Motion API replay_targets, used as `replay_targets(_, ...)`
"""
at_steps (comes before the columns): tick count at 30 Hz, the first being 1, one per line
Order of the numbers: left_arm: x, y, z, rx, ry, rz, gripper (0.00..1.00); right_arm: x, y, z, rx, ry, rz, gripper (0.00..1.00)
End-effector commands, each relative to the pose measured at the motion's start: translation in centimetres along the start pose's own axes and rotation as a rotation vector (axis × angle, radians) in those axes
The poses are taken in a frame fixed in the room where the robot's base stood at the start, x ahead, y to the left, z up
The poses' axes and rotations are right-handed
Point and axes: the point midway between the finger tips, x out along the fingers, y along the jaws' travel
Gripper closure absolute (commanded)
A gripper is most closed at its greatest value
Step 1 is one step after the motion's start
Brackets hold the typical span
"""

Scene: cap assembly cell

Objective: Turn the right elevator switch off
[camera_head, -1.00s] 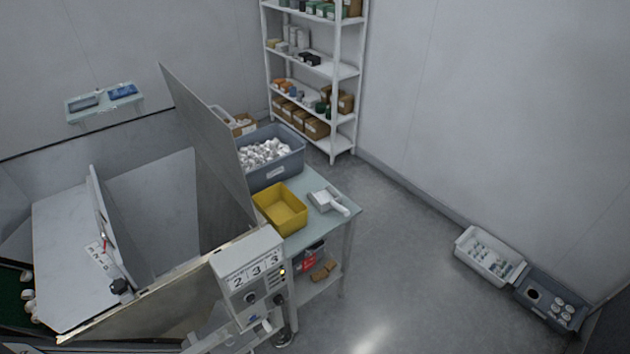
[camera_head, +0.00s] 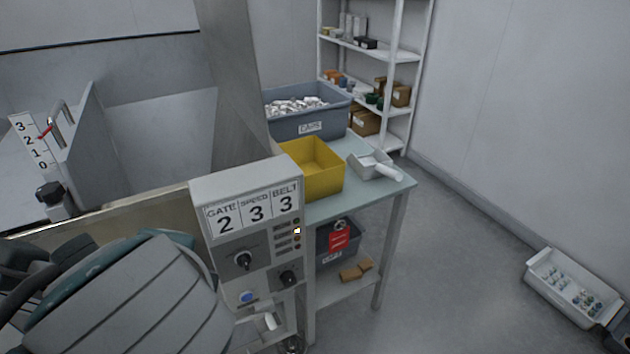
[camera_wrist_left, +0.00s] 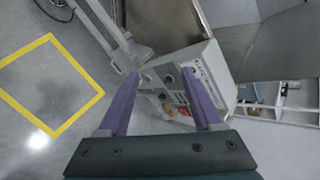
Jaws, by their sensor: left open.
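The control box (camera_head: 247,190) has a display reading gate 2, speed 3, belt 3. Its front carries two black rotary knobs, one on the left (camera_head: 243,260) and one lower right (camera_head: 288,278), plus a blue button (camera_head: 247,297) and small indicators, one lit. I cannot read which control is the right elevator switch. My left arm covers the lower left of the head view; its fingers do not show there. In the left wrist view my left gripper (camera_wrist_left: 160,74) is open and empty, its purple fingers pointing toward the control box (camera_wrist_left: 207,62). The gap to it is unclear.
A table (camera_head: 385,190) right of the box holds a yellow bin (camera_head: 322,182), a grey caps bin (camera_head: 335,120) and a white scoop (camera_head: 372,163). The hopper's metal panel (camera_head: 228,75) rises behind the box. Floor on the right is open, with a white crate (camera_head: 545,285) by the wall.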

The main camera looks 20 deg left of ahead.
Motion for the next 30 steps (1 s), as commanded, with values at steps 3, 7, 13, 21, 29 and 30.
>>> replay_targets(3, 5.3, 2.8, -3.4, 0.152, -0.065, -0.079, 0.33, 7.5, -0.3, 2.4, 0.000, 0.000, 0.000, 0.50)
replay_targets(7, 8.8, 4.0, -6.0, 0.320, -0.149, -0.163, 0.33, 12.9, -0.5, 4.1, 0.000, 0.001, 0.000, 0.50)
replay_targets(13, 13.5, 5.6, -10.2, 0.576, -0.298, -0.290, 0.33, 21.3, -0.8, 6.8, 0.000, 0.001, 0.000, 0.50)
replay_targets(21, 17.4, 7.0, -15.5, 0.877, -0.526, -0.430, 0.33, 30.9, -1.1, 9.8, 0.000, 0.000, 0.000, 0.50)
replay_targets(29, 17.8, 6.7, -17.1, 0.992, -0.636, -0.480, 0.33, 33.5, -1.1, 10.6, 0.000, 0.001, 0.000, 0.50)
replay_targets(30, 17.9, 6.5, -17.1, 0.995, -0.640, -0.482, 0.33, 33.5, -1.1, 10.6, 0.000, 0.001, 0.000, 0.50)
